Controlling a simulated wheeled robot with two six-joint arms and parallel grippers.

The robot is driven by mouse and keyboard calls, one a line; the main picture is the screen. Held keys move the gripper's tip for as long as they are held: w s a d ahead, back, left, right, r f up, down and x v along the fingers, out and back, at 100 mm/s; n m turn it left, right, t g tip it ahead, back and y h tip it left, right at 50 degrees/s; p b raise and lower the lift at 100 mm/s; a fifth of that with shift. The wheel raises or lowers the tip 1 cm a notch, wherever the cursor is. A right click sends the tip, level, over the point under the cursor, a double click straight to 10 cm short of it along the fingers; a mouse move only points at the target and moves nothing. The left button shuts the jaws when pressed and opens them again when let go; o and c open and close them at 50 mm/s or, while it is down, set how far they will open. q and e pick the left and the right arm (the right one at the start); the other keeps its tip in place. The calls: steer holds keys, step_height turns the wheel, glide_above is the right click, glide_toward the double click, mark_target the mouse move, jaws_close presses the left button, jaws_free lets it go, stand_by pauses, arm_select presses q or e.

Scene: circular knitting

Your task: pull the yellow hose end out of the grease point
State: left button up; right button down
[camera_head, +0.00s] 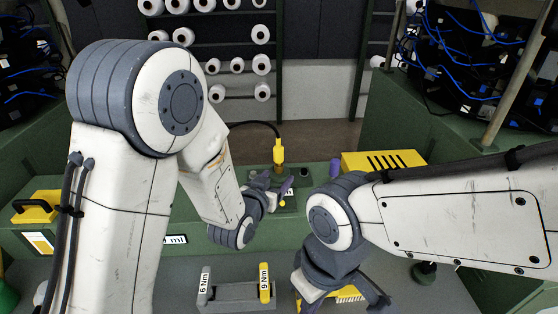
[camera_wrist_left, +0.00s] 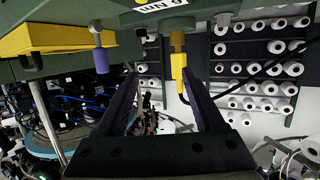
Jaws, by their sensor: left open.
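The yellow hose end (camera_head: 279,152) stands upright at the grease point on the green machine ledge, with a black hose curving off to the left from its top. My left gripper (camera_head: 278,190) is at the ledge just below it. In the left wrist view, the yellow hose end (camera_wrist_left: 178,65) shows between the spread dark fingers of my left gripper (camera_wrist_left: 160,85), nearer the right finger. The gripper is open and holds nothing. My right gripper (camera_head: 340,298) is low in the head view, away from the hose end; its jaws are not clear.
A yellow slotted box (camera_head: 385,161) sits right of the grease point, with a purple peg (camera_head: 334,168) beside it. Torque tools marked 6 Nm (camera_head: 204,285) and 9 Nm (camera_head: 265,283) stand in a grey holder in front. Yarn racks fill the back.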

mark_target(277, 154)
arm_select(q)
steer(key=shift+w+a+f+n+t+b, duration=0.2)
steer(key=shift+w+a+t, duration=0.25)
steer(key=shift+t, duration=0.15)
steer(key=shift+w+a+f+n+t+b, duration=0.1)
steer(key=shift+w+a+t+b, duration=0.05)
steer(key=shift+w+a+t, duration=0.4)
steer(key=shift+a+r+t, duration=0.15)
steer(key=shift+t, duration=0.2)
steer(key=x, duration=0.1)
steer(key=p+x, duration=0.1)
steer(key=x, duration=0.3)
steer(key=shift+w+r+p, duration=0.15)
steer(key=shift+r+p, duration=0.2)
steer(key=p+x, duration=0.2)
steer(key=x, duration=0.2)
steer(key=shift+r, duration=0.15)
steer(key=shift+w+p, duration=0.3)
steer(key=shift+w, duration=0.2)
jaws_close()
